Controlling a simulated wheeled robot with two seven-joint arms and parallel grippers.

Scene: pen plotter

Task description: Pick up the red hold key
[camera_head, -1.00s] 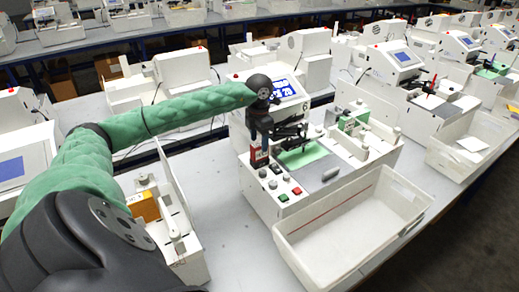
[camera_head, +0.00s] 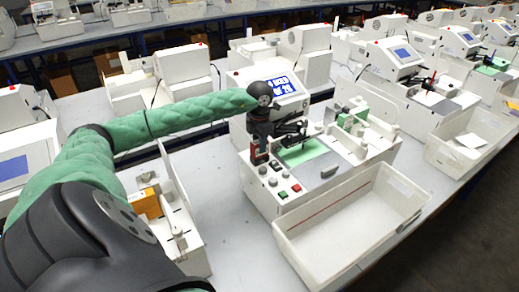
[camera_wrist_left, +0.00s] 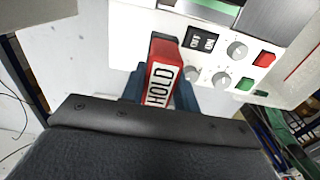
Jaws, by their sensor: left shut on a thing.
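The red hold key (camera_wrist_left: 161,72), a red block with a white label reading HOLD, shows in the left wrist view between the fingers of my left gripper (camera_wrist_left: 160,88). The gripper is shut on it. In the head view the left gripper (camera_head: 259,152) is at the front left corner of the plotter machine (camera_head: 318,178), and only a little red of the key shows there. The key is close to the control panel, beside a black switch (camera_wrist_left: 201,40). I cannot tell whether it still touches the machine. My right gripper is not in view.
The panel has grey knobs, a red button (camera_wrist_left: 264,59) and a green button (camera_wrist_left: 244,83). A white bin (camera_head: 350,228) stands in front of the machine. Another machine with an orange block (camera_head: 146,203) stands to the left. Bare table lies between them.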

